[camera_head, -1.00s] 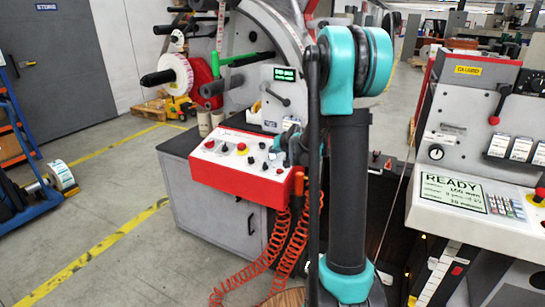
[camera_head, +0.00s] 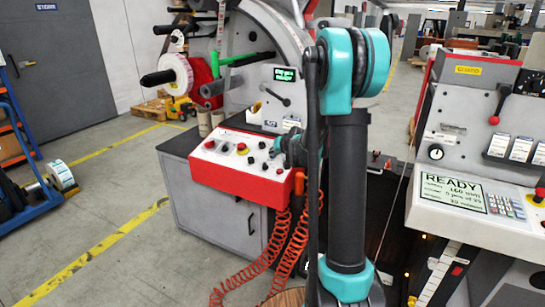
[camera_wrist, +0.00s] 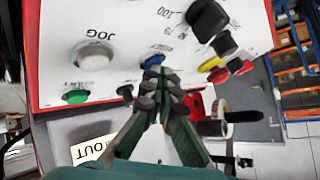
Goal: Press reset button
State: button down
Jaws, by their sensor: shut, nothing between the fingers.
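The red-edged control panel (camera_head: 228,168) has a white face with several buttons and knobs. In the wrist view, a blue button (camera_wrist: 153,61) sits right at the tips of my gripper (camera_wrist: 156,78), which is shut and empty. Whether the fingertips touch or press the button I cannot tell; they hide its lower part. In the head view, my gripper (camera_head: 290,147) is at the panel's right end, partly hidden by my arm.
Around the blue button are a white JOG button (camera_wrist: 92,56), a green button (camera_wrist: 75,97), a black knob (camera_wrist: 207,20) and a red button with a yellow ring (camera_wrist: 217,73). A small lit display (camera_head: 285,74) is above the panel. Orange coiled hoses (camera_head: 283,240) hang below.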

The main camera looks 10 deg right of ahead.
aim_at(271, 162)
jog(key=shift+r, duration=0.15)
jog(key=shift+s+a+r, duration=0.15)
jog(key=shift+r, duration=0.5)
jog(key=shift+r, duration=0.15)
jog(key=shift+s+a+r, duration=0.15)
jog(key=shift+s+r, duration=0.05)
jog(key=shift+r, duration=0.55)
jog(key=shift+s+a+r, duration=0.1)
jog(key=shift+s+r, duration=0.05)
jog(key=shift+r, duration=0.65)
jog(key=shift+s+a+r, duration=0.15)
jog(key=shift+s+r, duration=0.05)
jog(key=shift+r, duration=0.55)
jog(key=shift+s, duration=0.1)
jog(key=s+d+f+g+h, duration=0.1)
jog(key=s+f, duration=0.4)
jog(key=s, duration=0.8)
jog(key=s+d+f+n+g+h, duration=0.1)
jog(key=s+f+g, duration=0.2)
jog(key=s, duration=1.1)
jog(key=s+d+f+g+h, duration=0.1)
jog(key=s+f, duration=0.5)
jog(key=s, duration=0.7)
jog(key=shift+s+d+f+n+g, duration=0.2)
jog(key=shift+d+f+n+g, duration=0.1)
jog(key=shift+d+n+g, duration=0.15)
